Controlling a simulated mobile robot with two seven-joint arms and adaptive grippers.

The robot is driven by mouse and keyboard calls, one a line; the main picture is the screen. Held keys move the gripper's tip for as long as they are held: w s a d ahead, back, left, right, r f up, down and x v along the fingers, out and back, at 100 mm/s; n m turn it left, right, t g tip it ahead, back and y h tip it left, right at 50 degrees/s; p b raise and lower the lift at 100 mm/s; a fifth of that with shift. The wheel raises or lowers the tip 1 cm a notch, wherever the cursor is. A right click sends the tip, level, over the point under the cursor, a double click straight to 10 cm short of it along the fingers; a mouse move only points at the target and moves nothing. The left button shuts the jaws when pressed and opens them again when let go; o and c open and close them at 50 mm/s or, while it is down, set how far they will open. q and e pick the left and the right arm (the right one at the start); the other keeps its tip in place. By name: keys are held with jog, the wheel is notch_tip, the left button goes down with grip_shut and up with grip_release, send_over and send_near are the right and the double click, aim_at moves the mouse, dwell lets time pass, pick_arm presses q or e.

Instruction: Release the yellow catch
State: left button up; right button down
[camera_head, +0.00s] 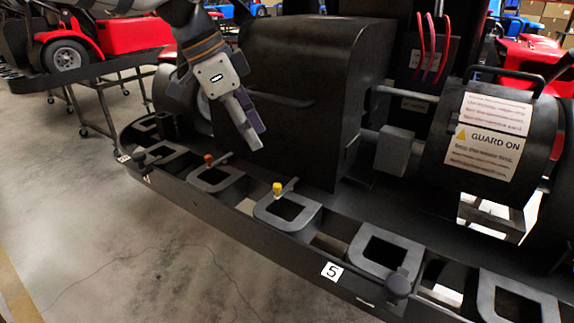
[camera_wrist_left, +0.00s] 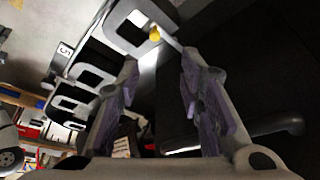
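The yellow catch (camera_head: 277,188) is a small knob with a short grey lever, on the dark rail beside a square-holed plate. It also shows at the top of the left wrist view (camera_wrist_left: 155,33), ahead of the fingers. My left gripper (camera_head: 254,134) is above and behind the rail, up and left of the yellow catch and apart from it. In the left wrist view its two purple-padded fingers (camera_wrist_left: 160,64) stand apart with nothing between them. My right gripper is in neither view.
An orange-red catch (camera_head: 209,159) sits left along the rail, and a black knob (camera_head: 398,286) sits to the right near the number 5 label (camera_head: 332,271). A large black housing (camera_head: 305,90) rises behind the rail. Open floor (camera_head: 150,250) lies in front.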

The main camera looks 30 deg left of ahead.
aim_at(277, 185)
pick_arm(q)
jog(key=x, duration=0.7)
jog(key=s+x, duration=0.1)
jog(key=x, duration=0.3)
jog(key=shift+w+d+f, duration=0.1)
jog(key=shift+d+f, duration=0.05)
jog(key=shift+f, duration=0.05)
grip_shut()
